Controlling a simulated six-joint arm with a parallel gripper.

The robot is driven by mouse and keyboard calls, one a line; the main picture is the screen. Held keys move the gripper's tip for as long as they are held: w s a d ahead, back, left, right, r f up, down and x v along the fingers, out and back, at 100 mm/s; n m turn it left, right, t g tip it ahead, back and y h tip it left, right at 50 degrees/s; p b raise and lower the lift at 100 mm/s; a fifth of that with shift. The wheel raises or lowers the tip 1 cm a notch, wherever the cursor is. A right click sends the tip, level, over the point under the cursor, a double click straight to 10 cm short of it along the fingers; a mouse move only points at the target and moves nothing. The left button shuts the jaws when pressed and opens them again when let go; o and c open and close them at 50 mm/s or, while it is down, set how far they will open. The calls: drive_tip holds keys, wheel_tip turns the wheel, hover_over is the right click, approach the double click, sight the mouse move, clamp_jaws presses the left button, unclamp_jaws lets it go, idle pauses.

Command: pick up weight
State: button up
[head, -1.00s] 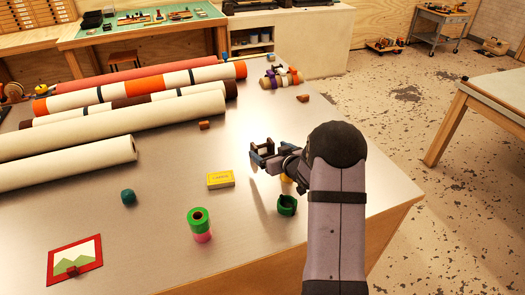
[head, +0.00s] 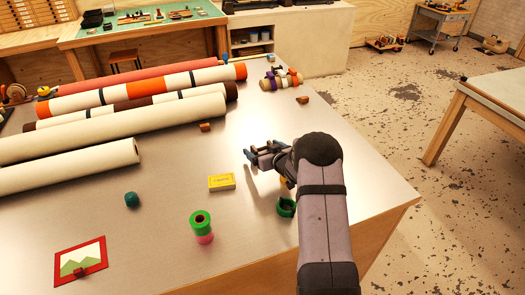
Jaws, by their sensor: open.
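No object is clearly marked as the weight. A small dark teal lump (head: 132,200) sits on the table left of the yellow box. Small brown blocks lie near the rolls (head: 205,127), at the table's far right (head: 302,100) and on a red-framed picture (head: 94,250) at the front left (head: 80,272). I cannot tell which of these is the weight. My gripper (head: 258,155) is above the middle right of the table, with its jaws apart and nothing seen between them. My arm hides part of the table behind and below it.
Several long rolls (head: 100,128) lie across the left and back. A yellow box (head: 221,182), a green roll on a pink one (head: 201,222) and a green ring (head: 286,207) stand nearer. Taped small rolls (head: 282,79) lie at the far edge. The metal table's (head: 165,235) middle is mostly clear.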

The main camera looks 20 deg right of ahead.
drive_tip(key=shift+w+f, duration=0.1)
drive_tip(key=shift+w, duration=0.05)
drive_tip(key=shift+c, duration=0.6)
drive_tip(key=c, duration=1.5)
drive_tip(key=shift+w+r, duration=0.1)
drive_tip(key=shift+r, duration=0.15)
drive_tip(key=c, duration=0.4)
drive_tip(key=shift+o, duration=0.2)
drive_tip(key=shift+r+b, duration=1.05)
drive_tip(key=shift+r, duration=3.95)
